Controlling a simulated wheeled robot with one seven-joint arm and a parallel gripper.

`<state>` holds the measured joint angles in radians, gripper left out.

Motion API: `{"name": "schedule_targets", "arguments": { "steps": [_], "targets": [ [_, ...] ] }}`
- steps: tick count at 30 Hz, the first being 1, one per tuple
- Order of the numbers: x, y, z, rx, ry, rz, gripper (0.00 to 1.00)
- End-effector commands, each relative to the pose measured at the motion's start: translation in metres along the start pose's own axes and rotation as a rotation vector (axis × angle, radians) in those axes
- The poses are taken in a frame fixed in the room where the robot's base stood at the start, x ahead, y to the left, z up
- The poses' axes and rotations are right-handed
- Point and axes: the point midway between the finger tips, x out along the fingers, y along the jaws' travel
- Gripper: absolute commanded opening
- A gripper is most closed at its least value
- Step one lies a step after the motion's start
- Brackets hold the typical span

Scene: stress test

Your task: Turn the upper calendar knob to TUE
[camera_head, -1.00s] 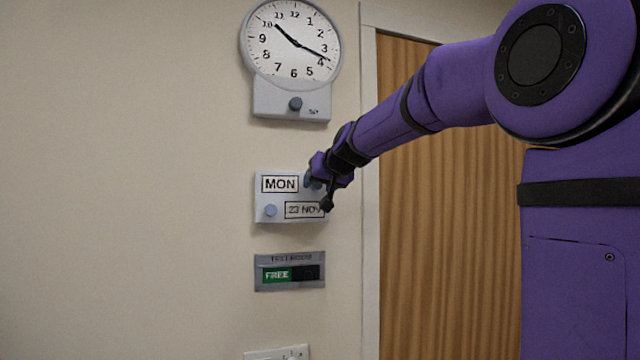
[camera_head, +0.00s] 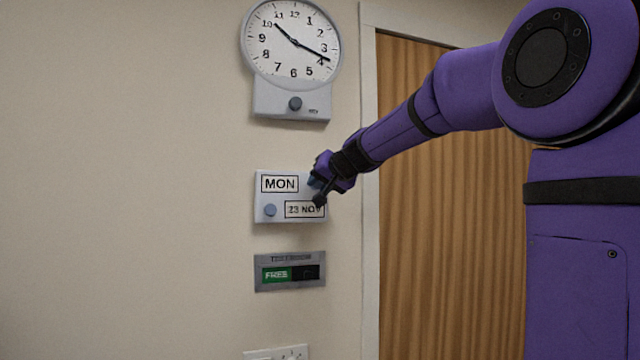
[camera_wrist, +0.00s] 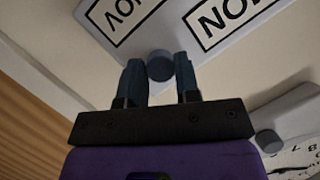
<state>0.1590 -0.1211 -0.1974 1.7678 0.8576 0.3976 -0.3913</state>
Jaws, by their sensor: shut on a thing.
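The calendar (camera_head: 263,197) is a white wall panel with two windows. Its upper window (camera_head: 280,184) reads MON, and the lower window (camera_head: 300,209) reads 23 NOV. The lower knob (camera_head: 270,210), round and blue-grey, sits left of the date window. My gripper (camera_head: 314,182) is at the panel's right edge beside the MON window and hides the upper knob in the head view. In the wrist view, the upper knob (camera_wrist: 160,66) is between the two blue fingertips of my gripper (camera_wrist: 160,72), which is shut on it.
A clock (camera_head: 292,45) with its own knob (camera_head: 295,104) hangs above the calendar. A FREE sign (camera_head: 290,271) is below, with a switch plate (camera_head: 277,353) under it. A wooden door (camera_head: 440,230) stands to the right. The wall at left is bare.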

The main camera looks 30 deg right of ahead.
Motion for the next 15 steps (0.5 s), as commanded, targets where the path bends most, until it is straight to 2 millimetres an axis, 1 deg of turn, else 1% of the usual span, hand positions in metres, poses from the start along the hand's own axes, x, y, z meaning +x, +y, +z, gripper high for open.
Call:
{"name": "schedule_targets", "arguments": {
  "steps": [6,15],
  "targets": [
    [0.0003,0.0,0.0011,0.153,0.006,-0.066,0.07],
    [0.0001,0.0013,0.0008,0.293,0.014,-0.125,0.07]
  ]
}}
